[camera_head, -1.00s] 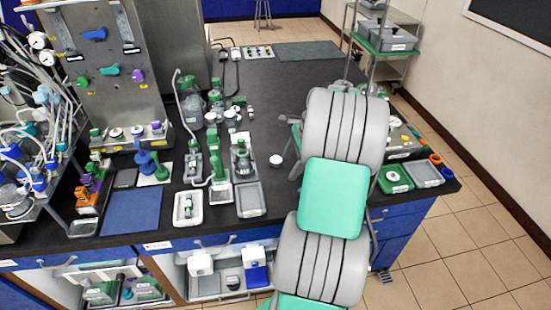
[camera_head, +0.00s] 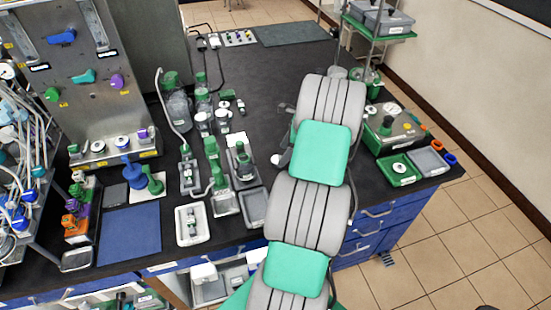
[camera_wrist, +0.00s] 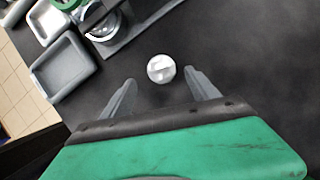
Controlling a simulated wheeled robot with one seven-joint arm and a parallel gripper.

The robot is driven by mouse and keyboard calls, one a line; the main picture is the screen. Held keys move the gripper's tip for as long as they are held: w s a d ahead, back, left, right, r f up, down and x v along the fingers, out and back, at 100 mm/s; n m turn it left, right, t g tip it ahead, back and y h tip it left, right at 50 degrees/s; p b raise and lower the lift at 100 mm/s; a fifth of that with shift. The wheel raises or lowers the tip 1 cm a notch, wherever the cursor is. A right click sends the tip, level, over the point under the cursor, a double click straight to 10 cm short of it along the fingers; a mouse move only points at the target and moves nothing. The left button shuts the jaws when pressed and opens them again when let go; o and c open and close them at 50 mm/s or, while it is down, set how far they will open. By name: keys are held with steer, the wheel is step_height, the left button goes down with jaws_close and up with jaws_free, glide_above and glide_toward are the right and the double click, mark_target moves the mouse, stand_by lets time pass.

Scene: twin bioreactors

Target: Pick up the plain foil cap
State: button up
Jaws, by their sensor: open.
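A small round silvery-white cap (camera_wrist: 161,69), which looks like the plain foil cap, sits on the dark bench top in the wrist view. My gripper (camera_wrist: 159,80) is open and empty. Its two grey fingers point toward the cap, one to each side, with the cap at or just beyond the fingertips. No contact shows, and the height of the fingers above the bench is hard to tell. In the head view my arm covers much of this area, and a pale spot (camera_head: 276,159) beside my gripper is probably the cap.
A grey tray (camera_wrist: 65,70) and a device with a green ring lie to the upper left in the wrist view. In the head view, glassware and fittings stand left of my arm, and a green tray (camera_head: 399,170) lies right.

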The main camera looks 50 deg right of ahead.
mark_target(278, 159)
steer(key=shift+w+p+x, duration=0.25)
steer(key=shift+p+x, duration=0.1)
steer(key=shift+x, duration=1.6)
steer(key=shift+r, duration=0.1)
steer(key=shift+c, duration=0.6)
steer(key=c, duration=1.3)
steer(key=shift+o, duration=0.2)
steer(key=shift+r, duration=0.1)
